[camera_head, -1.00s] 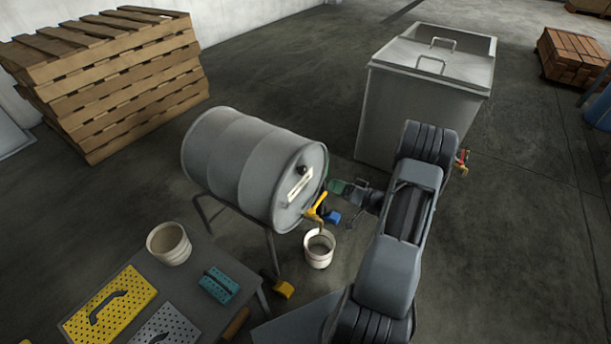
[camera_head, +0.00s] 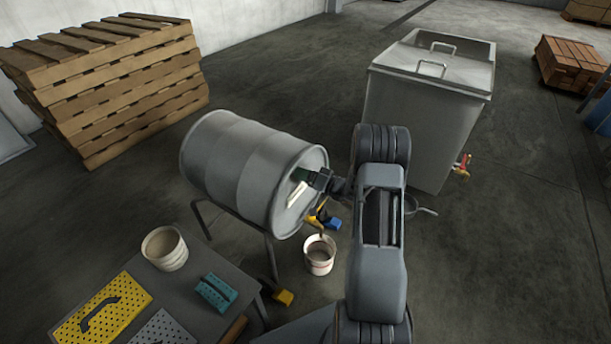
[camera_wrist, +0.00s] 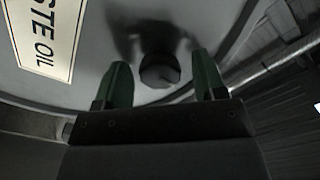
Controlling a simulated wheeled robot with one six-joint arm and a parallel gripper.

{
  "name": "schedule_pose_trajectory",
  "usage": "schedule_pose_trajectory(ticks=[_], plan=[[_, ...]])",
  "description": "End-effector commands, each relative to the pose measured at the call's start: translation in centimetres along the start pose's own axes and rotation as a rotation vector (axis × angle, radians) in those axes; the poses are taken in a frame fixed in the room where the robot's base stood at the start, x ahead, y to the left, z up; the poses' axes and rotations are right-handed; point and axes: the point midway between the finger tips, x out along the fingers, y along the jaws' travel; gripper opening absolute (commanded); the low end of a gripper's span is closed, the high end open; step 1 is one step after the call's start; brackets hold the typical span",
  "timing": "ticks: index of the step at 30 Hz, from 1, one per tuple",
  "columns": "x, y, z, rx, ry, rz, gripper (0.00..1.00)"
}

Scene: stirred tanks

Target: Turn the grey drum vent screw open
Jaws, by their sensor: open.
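The grey drum (camera_head: 235,165) lies on its side on a stand, its flat end facing right. In the wrist view the drum's end face (camera_wrist: 100,50) fills the upper part, with a white "…STE OIL" label (camera_wrist: 48,35). The dark round vent screw (camera_wrist: 159,70) stands out from that face. My gripper (camera_wrist: 160,80) is open, with one green finger on each side of the screw; I cannot tell whether either touches it. In the head view my gripper (camera_head: 308,177) is at the drum's upper end face and hides the screw.
A grey lidded tank (camera_head: 430,110) stands behind my arm.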

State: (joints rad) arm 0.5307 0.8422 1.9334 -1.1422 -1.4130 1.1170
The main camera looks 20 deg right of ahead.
Motion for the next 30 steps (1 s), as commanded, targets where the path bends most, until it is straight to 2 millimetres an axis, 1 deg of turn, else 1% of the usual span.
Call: schedule_pose_trajectory(ticks=[6, 21, 22, 30], plan=[[0.02, -0.01, -0.02, 0.0, 0.0, 0.0, 0.64], [-0.01, 0.0, 0.0, 0.0, 0.0, 0.0, 0.17], [-0.01, 0.0, 0.0, 0.0, 0.0, 0.0, 0.15], [-0.02, 0.04, 0.04, -0.043, 0.0, 0.0, 0.15]])
